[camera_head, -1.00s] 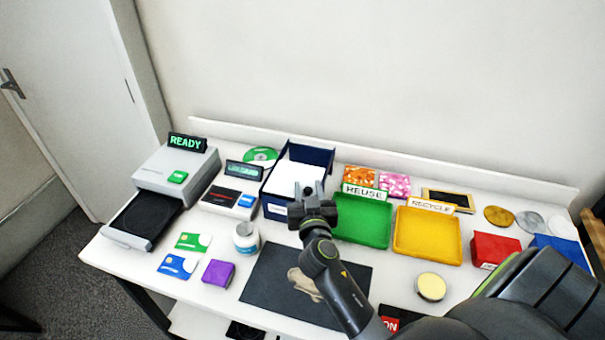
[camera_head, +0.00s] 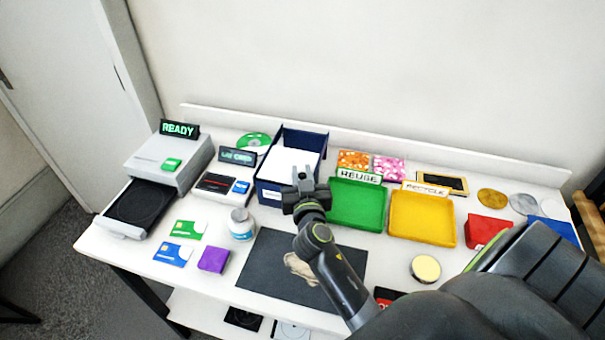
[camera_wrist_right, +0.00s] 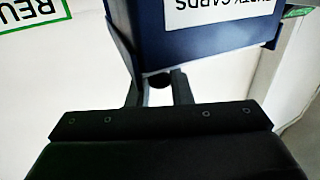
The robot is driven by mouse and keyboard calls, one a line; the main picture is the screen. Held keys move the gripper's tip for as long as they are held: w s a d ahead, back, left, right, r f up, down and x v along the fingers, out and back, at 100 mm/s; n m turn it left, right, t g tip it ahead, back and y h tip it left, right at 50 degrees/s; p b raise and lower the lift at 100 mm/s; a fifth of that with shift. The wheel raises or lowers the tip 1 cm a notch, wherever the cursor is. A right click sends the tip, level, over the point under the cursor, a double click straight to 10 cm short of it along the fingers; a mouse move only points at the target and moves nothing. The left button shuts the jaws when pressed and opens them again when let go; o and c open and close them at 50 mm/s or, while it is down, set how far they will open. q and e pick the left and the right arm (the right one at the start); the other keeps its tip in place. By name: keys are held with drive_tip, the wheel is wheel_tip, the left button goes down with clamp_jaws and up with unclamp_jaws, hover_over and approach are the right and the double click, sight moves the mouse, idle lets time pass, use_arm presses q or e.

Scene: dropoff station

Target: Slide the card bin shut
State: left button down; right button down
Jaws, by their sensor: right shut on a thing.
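The card bin (camera_head: 264,181) is a dark blue box at the back of the table, left of the green tray. White contents show in its open top, and its front has a white label. In the right wrist view the bin's blue front (camera_wrist_right: 205,45) fills the top, with a label ending in "CARDS". My right gripper (camera_head: 303,174) is at the bin's front. In the wrist view its two fingers (camera_wrist_right: 158,92) are on either side of a dark round knob (camera_wrist_right: 158,79) below the label, shut on it. My left gripper is out of view.
A green tray (camera_head: 357,204) and a yellow tray (camera_head: 422,219) stand right of the bin. A small card device (camera_head: 218,186) and a grey READY machine (camera_head: 170,154) stand left. A white jar (camera_head: 241,225) and a dark mat (camera_head: 270,265) lie in front.

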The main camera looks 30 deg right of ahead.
drive_tip(key=shift+s+a+f+b, duration=0.1)
drive_tip(key=shift+s+a+b, duration=0.2)
drive_tip(key=shift+a+b, duration=0.1)
drive_tip(key=c, duration=1.6)
unclamp_jaws()
drive_tip(key=shift+o, duration=1)
drive_tip(key=shift+s+a, duration=0.1)
